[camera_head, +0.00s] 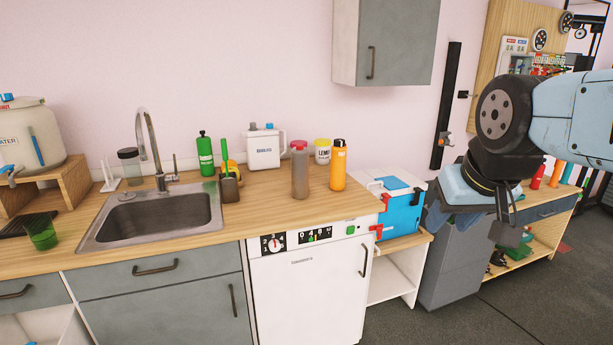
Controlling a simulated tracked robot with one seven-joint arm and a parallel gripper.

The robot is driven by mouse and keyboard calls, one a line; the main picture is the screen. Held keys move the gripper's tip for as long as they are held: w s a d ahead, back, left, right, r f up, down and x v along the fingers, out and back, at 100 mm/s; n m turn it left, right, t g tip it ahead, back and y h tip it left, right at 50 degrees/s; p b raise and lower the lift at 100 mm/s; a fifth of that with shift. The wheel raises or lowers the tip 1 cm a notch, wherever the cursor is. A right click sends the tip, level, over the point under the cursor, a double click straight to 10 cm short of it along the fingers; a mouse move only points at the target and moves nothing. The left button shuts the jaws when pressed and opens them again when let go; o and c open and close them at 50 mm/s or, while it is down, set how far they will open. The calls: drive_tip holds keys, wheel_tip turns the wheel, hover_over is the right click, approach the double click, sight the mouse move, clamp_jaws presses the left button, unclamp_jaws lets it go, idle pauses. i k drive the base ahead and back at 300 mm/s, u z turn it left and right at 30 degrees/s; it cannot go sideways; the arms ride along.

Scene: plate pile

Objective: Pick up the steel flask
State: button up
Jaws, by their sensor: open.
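A grey flask with a red cap (300,174), which looks like the steel flask, stands upright on the wooden counter (270,222) right of the sink. An orange bottle with a dark cap (338,168) stands just to its right, with a small gap between them in the picture. My gripper (468,222) hangs open at the right, in front of the grey bin and well to the right of the flask. I see nothing held in it, though its fingertips are hard to make out.
The sink (155,216) is at left. A blue cooler box (401,208) stands beyond the counter's right end. The counter in front of the flask is clear.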

sight(300, 158)
drive_tip(key=i, duration=0.95)
drive_tip(key=u, duration=0.05)
